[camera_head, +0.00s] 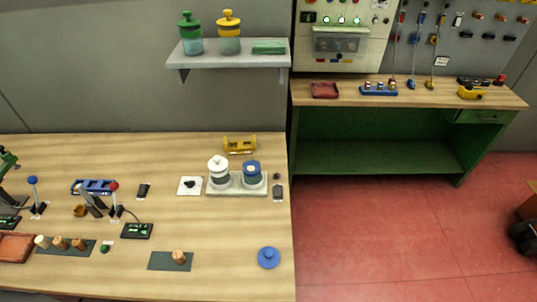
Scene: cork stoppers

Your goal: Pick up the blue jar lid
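A round blue jar lid (268,257) with a small knob lies on the wooden table (225,275), near its front right corner. Nothing touches it. A blue jar (252,174) stands upright in a pale tray (236,191) farther back; I cannot tell at this size what closes its top. A white jar (218,173) with a knobbed lid stands beside it on the left. Neither of my grippers shows in this view.
A dark mat with a cork stopper (179,257) lies left of the lid. Several corks stand on another mat (75,248) farther left. A small dark object (278,193) lies right of the tray. The table's right edge is close to the lid.

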